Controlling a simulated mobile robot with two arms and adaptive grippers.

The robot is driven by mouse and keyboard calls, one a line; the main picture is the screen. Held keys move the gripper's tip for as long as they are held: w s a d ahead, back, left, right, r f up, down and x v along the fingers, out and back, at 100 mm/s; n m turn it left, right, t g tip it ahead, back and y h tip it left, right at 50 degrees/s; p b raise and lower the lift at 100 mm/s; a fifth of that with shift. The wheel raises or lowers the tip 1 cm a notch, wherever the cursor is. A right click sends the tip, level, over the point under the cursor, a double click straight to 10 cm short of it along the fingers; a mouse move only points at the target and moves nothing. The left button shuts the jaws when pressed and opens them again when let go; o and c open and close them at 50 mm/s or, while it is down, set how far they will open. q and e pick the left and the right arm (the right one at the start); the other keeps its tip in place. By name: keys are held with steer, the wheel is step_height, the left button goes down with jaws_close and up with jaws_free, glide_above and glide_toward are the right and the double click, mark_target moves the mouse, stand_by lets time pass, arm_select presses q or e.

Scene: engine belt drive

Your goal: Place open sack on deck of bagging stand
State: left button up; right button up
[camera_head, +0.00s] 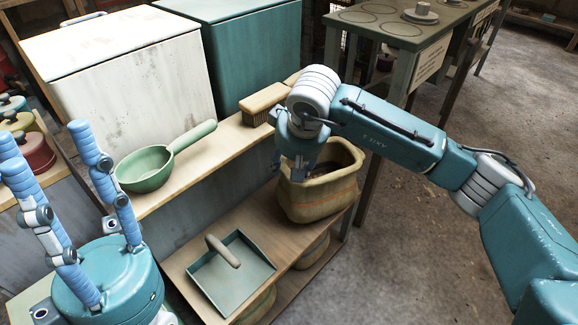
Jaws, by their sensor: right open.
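The open sack (325,198) is tan with an orange band and dark contents. It stands upright at the right end of a low wooden shelf (183,262). My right gripper (297,172) is open at the sack's left rim, with its fingertips overlapping the mouth. I cannot tell whether they touch the sack. My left gripper (43,135) is at the lower left, its two ribbed blue fingers apart, pointing up and empty. A green table (345,40) with circles on its top and a label stands at the back. I cannot tell which surface is the bagging stand's deck.
A teal dustpan (232,282) lies left of the sack. A green ladle (147,170) and a brush (262,99) lie on the upper ledge. White (125,85) and teal (245,55) bins stand behind. Concrete floor (385,270) is clear at the right.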

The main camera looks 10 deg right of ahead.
steer(key=p+v, duration=0.1)
steer(key=v, duration=0.6)
steer(key=shift+r+p, duration=0.15)
steer(key=shift+p, duration=0.25)
steer(key=shift+s+r, duration=0.3)
steer(key=shift+r, duration=0.25)
steer(key=shift+d, duration=0.1)
